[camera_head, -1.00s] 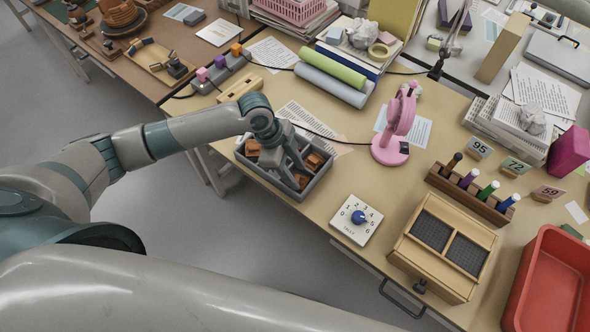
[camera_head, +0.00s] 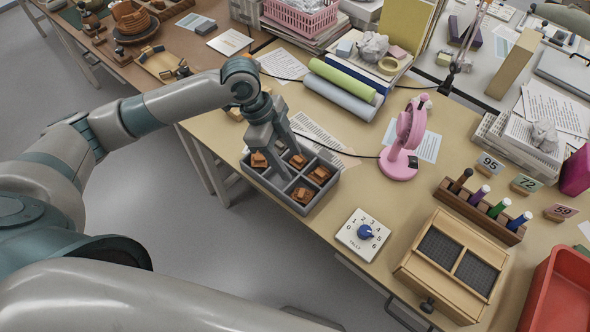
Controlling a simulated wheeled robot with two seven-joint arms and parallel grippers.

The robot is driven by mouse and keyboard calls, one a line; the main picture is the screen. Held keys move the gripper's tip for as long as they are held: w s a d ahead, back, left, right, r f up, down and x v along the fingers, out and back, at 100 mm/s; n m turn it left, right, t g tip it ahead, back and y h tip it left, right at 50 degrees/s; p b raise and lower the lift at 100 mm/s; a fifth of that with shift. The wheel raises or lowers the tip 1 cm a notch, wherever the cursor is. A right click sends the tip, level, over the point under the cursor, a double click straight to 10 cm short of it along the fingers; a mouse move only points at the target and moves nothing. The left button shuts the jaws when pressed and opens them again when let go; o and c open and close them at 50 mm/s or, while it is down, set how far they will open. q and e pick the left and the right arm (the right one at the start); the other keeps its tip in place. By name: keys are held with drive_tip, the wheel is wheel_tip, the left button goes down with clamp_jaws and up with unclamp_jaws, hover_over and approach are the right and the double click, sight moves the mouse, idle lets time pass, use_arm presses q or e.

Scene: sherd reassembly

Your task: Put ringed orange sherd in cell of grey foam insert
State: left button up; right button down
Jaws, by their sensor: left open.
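A grey divided insert (camera_head: 306,209) sits at the left front edge of the tan table. Orange-brown sherds lie in its cells: one at left (camera_head: 259,160), one at the back (camera_head: 298,160), one at right (camera_head: 319,175) and one in front (camera_head: 302,195). I cannot tell which sherd is ringed. My left gripper (camera_head: 272,150) points down over the left part of the insert, with its fingers apart. I see no sherd clearly held between them. The fingers hide part of the cells. My right gripper is not in view.
A pink fan-like stand (camera_head: 398,165) stands right of the insert. A white dial box (camera_head: 362,235), a wooden box with dark mesh panels (camera_head: 446,265), a rack of markers (camera_head: 478,213) and a red bin (camera_head: 560,290) are farther right. Table between insert and dial is clear.

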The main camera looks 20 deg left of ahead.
use_arm(q)
drive_tip(key=shift+v, duration=1.1)
